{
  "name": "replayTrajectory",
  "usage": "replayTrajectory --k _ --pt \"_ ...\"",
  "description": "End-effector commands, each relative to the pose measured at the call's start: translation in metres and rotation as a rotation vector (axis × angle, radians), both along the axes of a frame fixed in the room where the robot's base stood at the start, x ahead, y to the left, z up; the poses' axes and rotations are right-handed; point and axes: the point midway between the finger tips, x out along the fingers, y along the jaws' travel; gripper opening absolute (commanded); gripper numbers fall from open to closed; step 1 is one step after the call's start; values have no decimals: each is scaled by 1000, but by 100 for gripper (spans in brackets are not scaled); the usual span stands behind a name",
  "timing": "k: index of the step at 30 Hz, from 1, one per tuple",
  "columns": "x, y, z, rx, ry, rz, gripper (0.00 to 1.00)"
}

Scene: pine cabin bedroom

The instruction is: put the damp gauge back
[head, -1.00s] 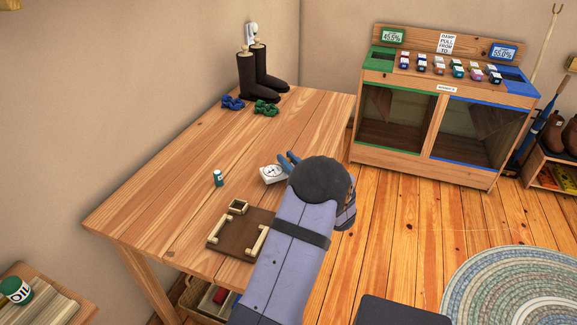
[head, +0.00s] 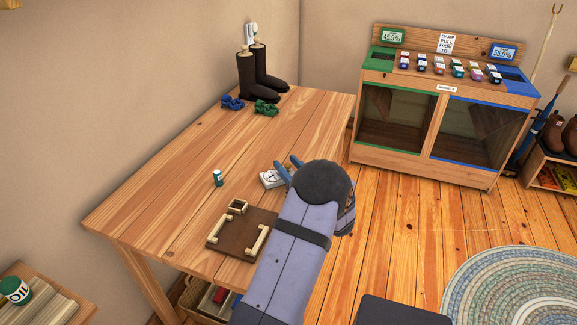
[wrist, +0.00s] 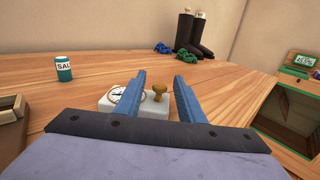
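The damp gauge (head: 269,179) is a small white block with a round dial, lying on the wooden table (head: 190,195). In the wrist view its dial (wrist: 126,94) is at the left and a brass knob (wrist: 159,92) stands on the block. My gripper (head: 287,168) is over the gauge with its blue fingers apart. In the wrist view my gripper (wrist: 160,82) has one finger either side of the knob, with a gap at each side. The fingers hide part of the block.
A brown board (head: 232,235) with pale handles and a small square holder (head: 238,206) lies nearer. A teal labelled tin (head: 218,178) stands left of the gauge. Boots (head: 257,78) and blue and green bundles (head: 266,108) sit far back. A cabinet (head: 440,115) stands right.

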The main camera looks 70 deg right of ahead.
Motion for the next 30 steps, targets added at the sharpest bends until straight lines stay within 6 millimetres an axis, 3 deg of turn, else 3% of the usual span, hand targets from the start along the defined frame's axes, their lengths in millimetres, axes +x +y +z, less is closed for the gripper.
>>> replayTrajectory --k 8,21,30 --pt "-18 13 2 2 0 -3 35" --pt "-75 62 2 0 0 -5 35" --pt "-91 77 2 1 -1 -1 35"
